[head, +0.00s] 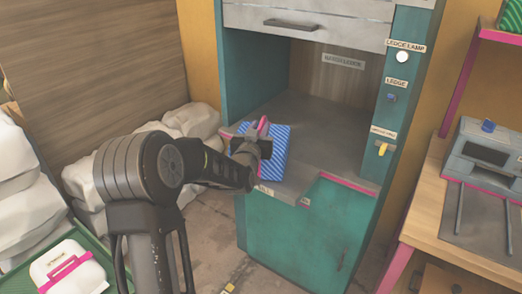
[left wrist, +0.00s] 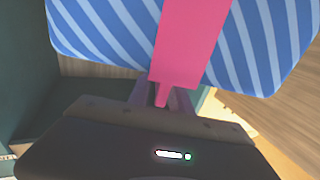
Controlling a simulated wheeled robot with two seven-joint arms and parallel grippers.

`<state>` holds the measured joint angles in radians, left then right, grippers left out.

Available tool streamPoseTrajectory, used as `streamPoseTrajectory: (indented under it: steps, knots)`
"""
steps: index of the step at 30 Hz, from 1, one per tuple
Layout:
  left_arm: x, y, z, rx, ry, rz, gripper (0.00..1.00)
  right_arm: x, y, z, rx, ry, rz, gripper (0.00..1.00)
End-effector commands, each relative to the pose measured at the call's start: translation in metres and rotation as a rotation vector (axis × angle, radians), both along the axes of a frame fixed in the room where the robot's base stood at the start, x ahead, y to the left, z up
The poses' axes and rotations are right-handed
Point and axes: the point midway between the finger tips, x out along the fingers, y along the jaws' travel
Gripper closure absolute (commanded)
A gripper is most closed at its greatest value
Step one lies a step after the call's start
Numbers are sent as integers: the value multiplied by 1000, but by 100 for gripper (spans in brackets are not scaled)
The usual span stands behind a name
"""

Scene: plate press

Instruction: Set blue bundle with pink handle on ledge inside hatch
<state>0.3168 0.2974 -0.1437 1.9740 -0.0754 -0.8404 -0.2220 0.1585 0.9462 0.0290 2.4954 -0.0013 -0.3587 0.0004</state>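The blue-and-white striped bundle (head: 279,147) hangs at the front left of the open hatch in the teal cabinet. Its pink handle (head: 263,124) is on top. My left gripper (head: 262,139) is shut on the pink handle; the left wrist view shows the fingers meeting on the handle (left wrist: 190,45), with the striped bundle (left wrist: 110,35) behind it. The grey ledge (head: 330,128) inside the hatch is bare behind and right of the bundle. I cannot tell whether the bundle touches the ledge; the arm hides part of it. My right gripper is not in view.
The hatch door (head: 320,22) is raised above the opening. The right post carries a white lamp (head: 402,57), a blue switch (head: 392,97) and a yellow switch (head: 382,149). White sacks (head: 190,120) lie left. A white bundle (head: 60,265) sits in a green tray at lower left.

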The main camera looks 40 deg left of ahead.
Motion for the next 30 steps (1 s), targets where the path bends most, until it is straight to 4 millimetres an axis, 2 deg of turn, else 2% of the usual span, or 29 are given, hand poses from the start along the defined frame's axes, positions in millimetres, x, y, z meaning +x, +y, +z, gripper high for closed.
streamPoseTrajectory:
  steps: [1,9,30]
  knots:
    - [0,0,0,0,0,0,80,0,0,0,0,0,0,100]
    - [0,0,0,0,0,0,100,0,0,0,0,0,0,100]
    - [0,0,0,0,0,0,100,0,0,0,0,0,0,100]
